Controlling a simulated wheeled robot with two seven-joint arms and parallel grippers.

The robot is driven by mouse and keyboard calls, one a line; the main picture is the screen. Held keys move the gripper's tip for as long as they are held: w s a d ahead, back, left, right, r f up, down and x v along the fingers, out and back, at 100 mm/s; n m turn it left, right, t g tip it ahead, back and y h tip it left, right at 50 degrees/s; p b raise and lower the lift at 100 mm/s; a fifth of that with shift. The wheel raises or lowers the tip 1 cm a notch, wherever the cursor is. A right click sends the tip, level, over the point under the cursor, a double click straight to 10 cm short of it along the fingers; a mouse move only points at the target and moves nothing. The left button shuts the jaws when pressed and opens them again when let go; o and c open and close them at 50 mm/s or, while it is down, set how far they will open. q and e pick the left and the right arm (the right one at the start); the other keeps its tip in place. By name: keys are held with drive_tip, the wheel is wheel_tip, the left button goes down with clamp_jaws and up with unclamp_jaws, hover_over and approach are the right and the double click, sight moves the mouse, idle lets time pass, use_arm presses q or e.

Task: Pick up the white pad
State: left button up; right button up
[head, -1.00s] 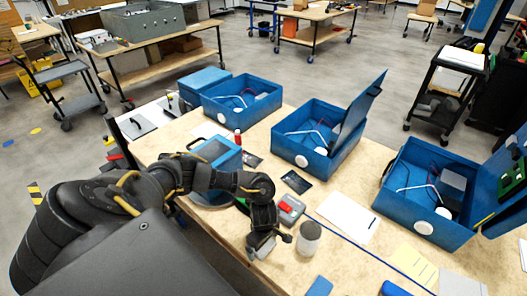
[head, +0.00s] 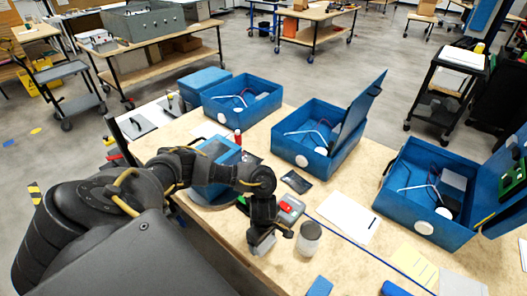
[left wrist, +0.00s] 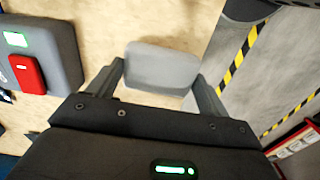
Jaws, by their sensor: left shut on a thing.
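The white pad (left wrist: 161,68) is a pale grey-white rounded block in the left wrist view. It lies between the two fingers of my left gripper (left wrist: 160,84), which is shut on it. In the head view the left gripper (head: 262,240) points down near the front edge of the wooden table. Little of the pad shows there, and I cannot tell whether it touches the tabletop or is just above it. My right gripper is not in view.
A white sheet (head: 345,217) lies right of the jar. The table edge is near.

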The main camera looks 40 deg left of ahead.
use_arm(q)
drive_tip(key=s+r, duration=0.1)
drive_tip(key=r, duration=0.1)
drive_tip(key=s+d+r+p, duration=0.1)
drive_tip(key=r, duration=0.1)
drive_tip(key=s+d+r, duration=0.1)
drive_tip(key=r, duration=0.1)
drive_tip(key=shift+s+d+r+p, duration=0.1)
drive_tip(key=shift+s+d+p, duration=0.15)
drive_tip(key=shift+p, duration=0.1)
drive_tip(key=s+d+r+p, duration=0.1)
drive_tip(key=s+d+r, duration=0.3)
drive_tip(key=s, duration=0.4)
drive_tip(key=shift+s+d, duration=0.25)
drive_tip(key=shift+d, duration=0.15)
